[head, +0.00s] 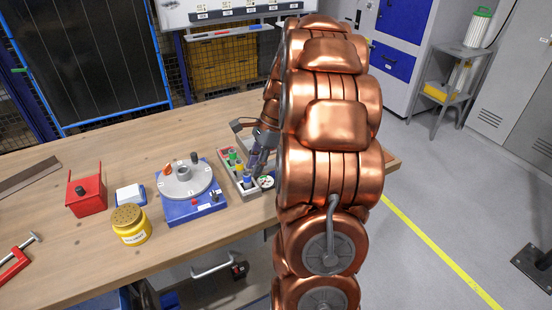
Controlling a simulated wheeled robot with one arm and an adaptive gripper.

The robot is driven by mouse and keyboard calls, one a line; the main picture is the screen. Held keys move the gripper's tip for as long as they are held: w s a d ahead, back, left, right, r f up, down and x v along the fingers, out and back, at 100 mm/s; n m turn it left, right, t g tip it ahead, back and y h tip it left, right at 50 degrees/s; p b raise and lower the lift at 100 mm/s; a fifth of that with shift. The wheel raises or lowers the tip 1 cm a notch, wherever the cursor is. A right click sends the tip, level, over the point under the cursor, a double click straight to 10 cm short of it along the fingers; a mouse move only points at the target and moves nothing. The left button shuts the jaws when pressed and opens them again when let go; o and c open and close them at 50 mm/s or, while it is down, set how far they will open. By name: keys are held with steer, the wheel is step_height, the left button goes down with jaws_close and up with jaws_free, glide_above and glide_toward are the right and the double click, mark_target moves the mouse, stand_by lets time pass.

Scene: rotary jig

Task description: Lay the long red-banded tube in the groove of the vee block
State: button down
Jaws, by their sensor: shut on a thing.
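My gripper (259,163) is over the right side of a grey tray (252,194), partly behind my copper-coloured arm. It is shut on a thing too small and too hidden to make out. The tray holds several upright pieces with green, yellow and blue parts. I cannot pick out the long red-banded tube. I cannot tell the vee block for certain; a red block-like piece (86,196) with raised sides stands at the left of the table.
A blue-based rotary jig (190,210) with a grey disc stands left of the tray. A yellow tub (131,229), a white-and-blue box (130,195) and a red-handled tool (15,266) are further left. A round piece with coloured dots (266,182) is by the tray. The wooden table (120,160) is clear at the back.

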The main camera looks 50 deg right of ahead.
mark_target(276, 160)
steer(key=shift+w+d+f+p, duration=0.1)
steer(key=shift+d+f+p, duration=0.5)
steer(key=shift+d, duration=0.8)
steer(key=shift+s+d+f+p, duration=0.1)
steer(key=shift+d+f+p, duration=0.5)
steer(key=shift+d, duration=0.75)
steer(key=shift+w+d+f+p, duration=0.1)
steer(key=shift+d+f+p, duration=0.5)
steer(key=shift+d, duration=0.8)
steer(key=shift+f, duration=0.3)
steer(key=shift+f+b, duration=0.3)
steer(key=shift+f, duration=0.35)
steer(key=c, duration=1)
jaws_free()
steer(key=shift+o, duration=0.2)
